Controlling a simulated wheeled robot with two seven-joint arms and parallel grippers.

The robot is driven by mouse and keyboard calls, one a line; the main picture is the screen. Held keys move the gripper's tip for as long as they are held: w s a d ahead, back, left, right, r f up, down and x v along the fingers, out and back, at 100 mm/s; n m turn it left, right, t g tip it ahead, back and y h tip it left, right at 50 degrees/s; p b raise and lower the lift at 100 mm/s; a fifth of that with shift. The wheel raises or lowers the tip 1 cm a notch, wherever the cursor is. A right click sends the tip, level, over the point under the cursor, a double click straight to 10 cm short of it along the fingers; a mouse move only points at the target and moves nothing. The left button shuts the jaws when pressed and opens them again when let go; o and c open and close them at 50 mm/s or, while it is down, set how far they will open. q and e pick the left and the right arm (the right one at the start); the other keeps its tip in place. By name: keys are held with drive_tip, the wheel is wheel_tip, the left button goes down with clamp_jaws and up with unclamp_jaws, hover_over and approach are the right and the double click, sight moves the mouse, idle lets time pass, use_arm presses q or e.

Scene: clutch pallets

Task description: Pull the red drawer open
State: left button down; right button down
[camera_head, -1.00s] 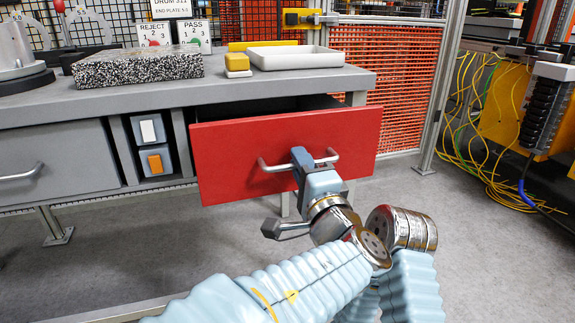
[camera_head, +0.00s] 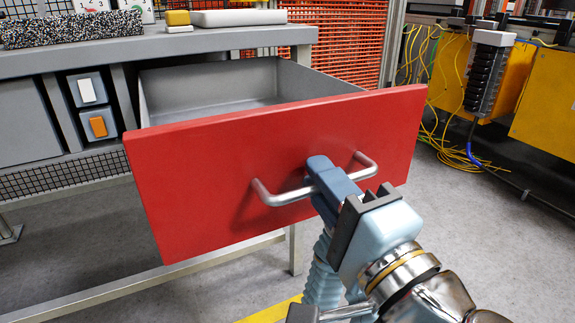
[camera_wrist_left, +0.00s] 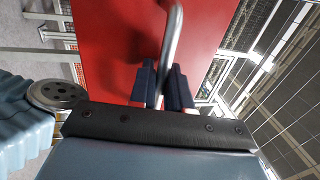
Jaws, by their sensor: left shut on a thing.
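The red drawer (camera_head: 220,165) stands well out from the grey workbench in the head view. Its grey inside (camera_head: 210,88) shows and the visible part looks empty. A silver bar handle (camera_head: 275,196) is fixed across its front. My left gripper (camera_head: 322,175) is shut on this handle near its middle. In the left wrist view the two dark blue fingers (camera_wrist_left: 162,85) lie on either side of the handle (camera_wrist_left: 174,40), with the red front (camera_wrist_left: 110,45) behind. My right gripper is not in view.
The grey bench top (camera_head: 150,52) carries a speckled block (camera_head: 70,30), a yellow and white block (camera_head: 178,20) and a white tray (camera_head: 238,18). A switch panel (camera_head: 92,107) sits left of the drawer. Yellow cabinets and loose cables (camera_head: 440,130) stand at the right. Grey floor lies between.

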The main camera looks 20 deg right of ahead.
use_arm(q)
drive_tip(key=shift+s, duration=0.55)
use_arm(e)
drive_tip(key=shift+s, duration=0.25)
use_arm(q)
drive_tip(key=c, duration=1.2)
unclamp_jaws()
drive_tip(key=shift+c, duration=0.2)
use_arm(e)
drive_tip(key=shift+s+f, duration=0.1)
